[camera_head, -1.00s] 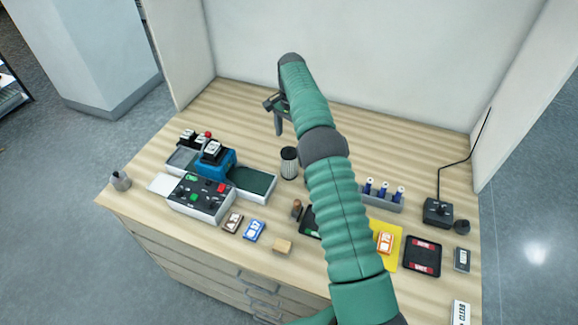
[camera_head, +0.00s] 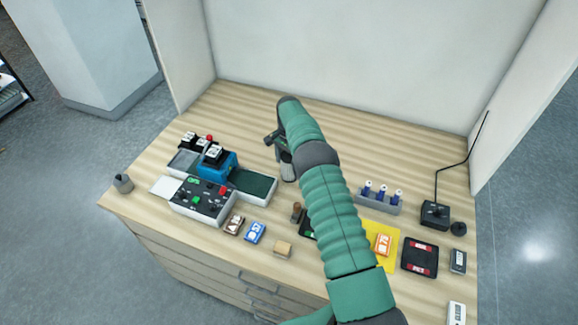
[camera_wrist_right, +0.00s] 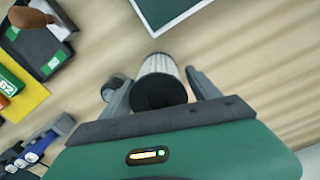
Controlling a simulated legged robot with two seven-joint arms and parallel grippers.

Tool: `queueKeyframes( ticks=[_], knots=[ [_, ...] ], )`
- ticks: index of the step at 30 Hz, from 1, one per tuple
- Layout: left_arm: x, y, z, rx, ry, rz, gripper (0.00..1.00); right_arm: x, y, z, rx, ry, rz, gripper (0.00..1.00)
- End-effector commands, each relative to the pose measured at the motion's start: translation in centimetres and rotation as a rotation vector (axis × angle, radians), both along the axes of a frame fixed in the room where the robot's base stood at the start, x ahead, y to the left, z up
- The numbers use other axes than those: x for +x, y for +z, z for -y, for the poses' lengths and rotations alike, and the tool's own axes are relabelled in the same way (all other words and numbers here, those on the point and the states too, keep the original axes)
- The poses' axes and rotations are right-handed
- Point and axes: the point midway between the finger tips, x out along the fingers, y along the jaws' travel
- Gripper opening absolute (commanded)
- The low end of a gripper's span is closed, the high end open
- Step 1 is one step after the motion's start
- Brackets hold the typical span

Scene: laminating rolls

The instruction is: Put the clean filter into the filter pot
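The filter, a pale ribbed cylinder with a black end (camera_head: 288,172), stands on the table behind the middle, partly hidden by my right gripper (camera_head: 279,156). In the right wrist view the filter (camera_wrist_right: 157,77) lies between the two fingers of my right gripper (camera_wrist_right: 155,80). The fingers are open, with a gap visible on the right side and a narrower one on the left. My left gripper is out of view.
A blue machine (camera_head: 217,163) with a dark green tray (camera_head: 253,182) and a control box (camera_head: 200,200) stands left of the filter. A rack of blue vials (camera_head: 379,200), a joystick box (camera_head: 435,213) and cards lie to the right. The table's back is clear.

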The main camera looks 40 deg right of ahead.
Motion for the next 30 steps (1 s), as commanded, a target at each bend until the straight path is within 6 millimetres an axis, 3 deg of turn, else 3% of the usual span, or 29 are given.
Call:
queueKeyframes(
  ticks=[2,13,20,23,30],
  knots=[
    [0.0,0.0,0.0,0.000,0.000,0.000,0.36,0.0,0.0,0.0,0.000,0.000,0.000,0.59],
    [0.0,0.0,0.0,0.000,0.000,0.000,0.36,0.0,0.0,0.0,0.000,0.000,0.000,0.11],
    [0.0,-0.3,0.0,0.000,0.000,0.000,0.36,0.1,0.5,0.1,-0.001,0.000,0.001,0.10],
    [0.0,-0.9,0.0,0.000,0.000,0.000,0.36,0.1,2.1,0.1,-0.001,0.000,0.004,0.10],
    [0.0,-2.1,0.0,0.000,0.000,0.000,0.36,0.1,7.9,0.0,-0.002,0.000,0.003,0.10]
  ],
)
